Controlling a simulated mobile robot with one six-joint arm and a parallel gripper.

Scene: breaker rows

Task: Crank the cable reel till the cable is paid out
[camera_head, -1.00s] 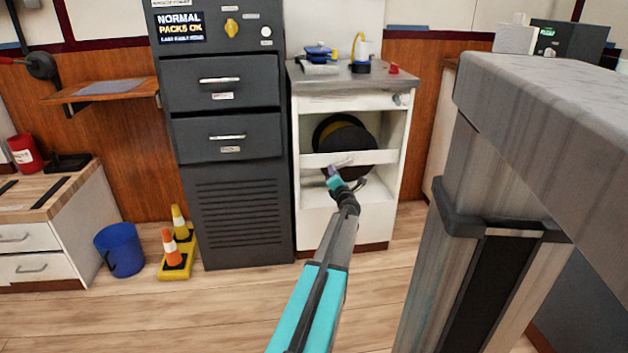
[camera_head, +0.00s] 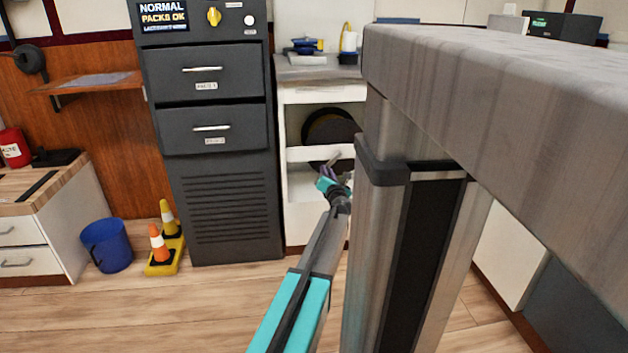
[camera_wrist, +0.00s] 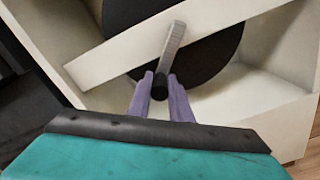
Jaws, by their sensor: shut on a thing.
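The cable reel (camera_head: 330,127) is a dark round drum inside a white open cabinet, behind a white crossbar. In the wrist view the reel (camera_wrist: 205,58) is a black disc partly hidden by the bar. A grey crank arm (camera_wrist: 174,42) stands in front of the bar and ends in a black handle (camera_wrist: 160,88). My gripper (camera_wrist: 160,92) has its purple fingers shut on the black handle. In the head view my gripper (camera_head: 328,173) is at the front of the cabinet, just below the bar. Any cable is hard to make out.
The white cabinet (camera_head: 292,215) stands beside a dark drawer unit (camera_head: 213,130). A large grey column and beam block the right of the head view. A blue bucket (camera_head: 107,245) and traffic cones (camera_head: 160,245) stand on the floor at left.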

